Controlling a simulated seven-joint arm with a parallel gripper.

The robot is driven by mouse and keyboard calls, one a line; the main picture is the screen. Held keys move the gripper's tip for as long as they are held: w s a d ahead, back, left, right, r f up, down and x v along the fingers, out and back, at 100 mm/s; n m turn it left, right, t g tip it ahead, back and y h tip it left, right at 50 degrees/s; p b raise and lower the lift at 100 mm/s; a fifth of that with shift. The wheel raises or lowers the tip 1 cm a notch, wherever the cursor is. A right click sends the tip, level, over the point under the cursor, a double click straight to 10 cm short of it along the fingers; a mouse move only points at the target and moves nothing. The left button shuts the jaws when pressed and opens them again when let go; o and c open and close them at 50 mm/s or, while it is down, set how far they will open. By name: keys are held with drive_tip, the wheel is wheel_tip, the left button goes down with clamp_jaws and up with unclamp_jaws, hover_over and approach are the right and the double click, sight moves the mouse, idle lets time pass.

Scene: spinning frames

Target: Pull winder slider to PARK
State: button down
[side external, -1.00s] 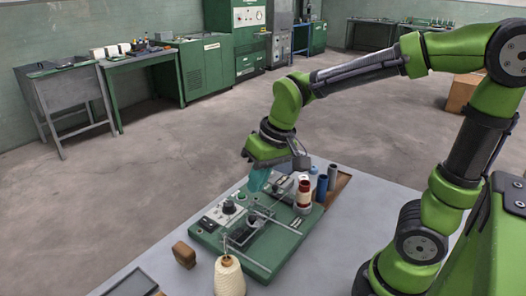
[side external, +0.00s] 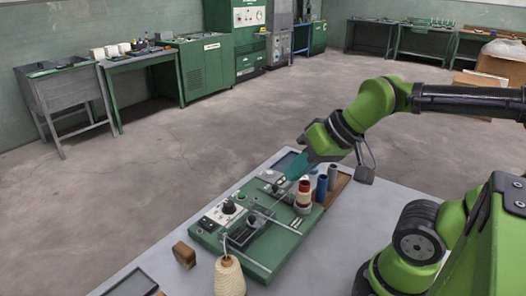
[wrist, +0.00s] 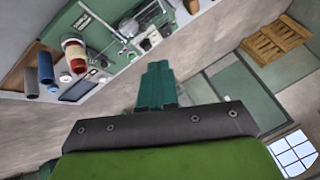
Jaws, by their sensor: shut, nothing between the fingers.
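The green winder board (side external: 235,242) lies on the grey table, with a control panel, a black knob (side external: 229,207) and thin metal rails. A small dark part (side external: 256,219) sits by the rails near the board's middle. I cannot tell for sure whether it is the slider, and no PARK label is readable. My gripper (side external: 291,177) has its teal fingers shut and empty, tilted down over the board's far end. In the wrist view the shut fingers (wrist: 157,78) point at the floor, with the winder board (wrist: 110,18) to the upper left.
A red and white spool (side external: 304,193) stands close to my gripper, with a blue tube (side external: 321,188) and a grey tube (side external: 332,177) beside it. A cream yarn cone (side external: 229,278) stands at the near edge. A brown block (side external: 184,255) and a dark tray (side external: 131,284) lie left.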

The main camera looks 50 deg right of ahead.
idle(0.4)
drive_tip(key=c, duration=1.5)
unclamp_jaws()
drive_tip(key=shift+d+f, duration=0.2)
drive_tip(key=shift+c, duration=0.2)
drive_tip(key=o, duration=0.6)
drive_tip(key=w+d+m, duration=0.1)
drive_tip(key=w+d+f+g, duration=0.1)
drive_tip(key=w+d, duration=0.1)
drive_tip(key=w+d+m+g, duration=0.1)
drive_tip(key=d, duration=0.1)
drive_tip(key=shift+w+d+f+m+h, duration=0.2)
drive_tip(key=shift+m+h, duration=0.1)
drive_tip(key=shift+h, duration=0.1)
drive_tip(key=shift+c, duration=0.2)
drive_tip(key=m+g+y, duration=0.1)
drive_tip(key=m+g, duration=0.1)
drive_tip(key=g, duration=0.1)
hover_over(276, 185)
drive_tip(key=s+d, duration=0.3)
drive_tip(key=d, duration=0.1)
drive_tip(key=f, duration=0.1)
drive_tip(key=x, duration=1.6)
drive_tip(key=shift+s+a+f, duration=0.1)
drive_tip(key=shift+a+f, duration=0.15)
clamp_jaws()
